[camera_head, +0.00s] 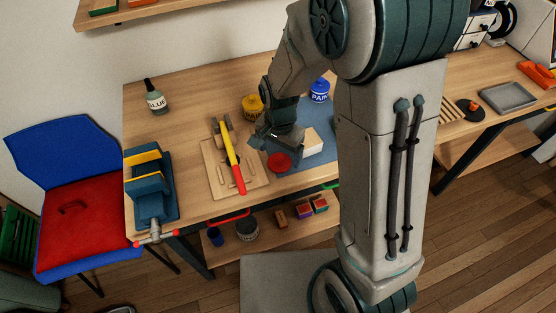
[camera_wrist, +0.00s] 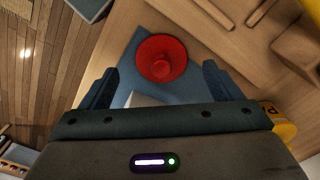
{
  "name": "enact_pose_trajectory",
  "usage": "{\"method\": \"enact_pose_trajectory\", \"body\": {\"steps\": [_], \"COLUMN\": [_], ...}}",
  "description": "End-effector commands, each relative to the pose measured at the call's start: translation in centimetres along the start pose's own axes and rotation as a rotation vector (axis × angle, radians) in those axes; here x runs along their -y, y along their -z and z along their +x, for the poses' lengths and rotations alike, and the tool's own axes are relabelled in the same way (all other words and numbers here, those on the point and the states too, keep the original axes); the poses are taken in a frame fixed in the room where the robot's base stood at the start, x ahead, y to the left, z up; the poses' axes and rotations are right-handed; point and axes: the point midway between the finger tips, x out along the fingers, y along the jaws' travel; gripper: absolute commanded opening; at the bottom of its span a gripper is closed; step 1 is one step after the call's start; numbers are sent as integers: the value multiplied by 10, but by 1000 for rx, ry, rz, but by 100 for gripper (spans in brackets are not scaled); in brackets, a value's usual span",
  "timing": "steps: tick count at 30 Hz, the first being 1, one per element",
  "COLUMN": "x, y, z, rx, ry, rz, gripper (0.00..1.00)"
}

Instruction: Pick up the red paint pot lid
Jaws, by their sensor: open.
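The red paint pot lid (camera_head: 279,162) lies on the blue mat (camera_head: 322,122) near the table's front edge, just below my gripper (camera_head: 270,143). In the wrist view the lid (camera_wrist: 162,50) is a round red disc with a raised round knob in the middle. My gripper (camera_wrist: 161,72) is open there, one finger on each side, with the lid ahead of and between the fingertips. Nothing is held. The lid looks apart from both fingers.
A pale block (camera_head: 312,143) sits right of the lid. A wooden board (camera_head: 215,178) with a red-and-yellow hammer (camera_head: 231,160) lies left of it. A yellow pot (camera_head: 252,106) and a blue paint pot (camera_head: 319,90) stand behind.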

Motion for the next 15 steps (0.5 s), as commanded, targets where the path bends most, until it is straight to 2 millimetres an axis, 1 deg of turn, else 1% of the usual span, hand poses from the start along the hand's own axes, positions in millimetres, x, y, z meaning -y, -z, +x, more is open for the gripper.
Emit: {"method": "enact_pose_trajectory", "body": {"steps": [3, 6, 14, 15], "x": [0, 0, 1, 1], "y": [-1, -1, 0, 0], "z": [16, 24, 27, 27], "rx": [2, 0, -1, -1], "ry": [-3, -1, 1, 1], "rz": [0, 0, 0, 0], "gripper": [85, 85, 85, 82]}}
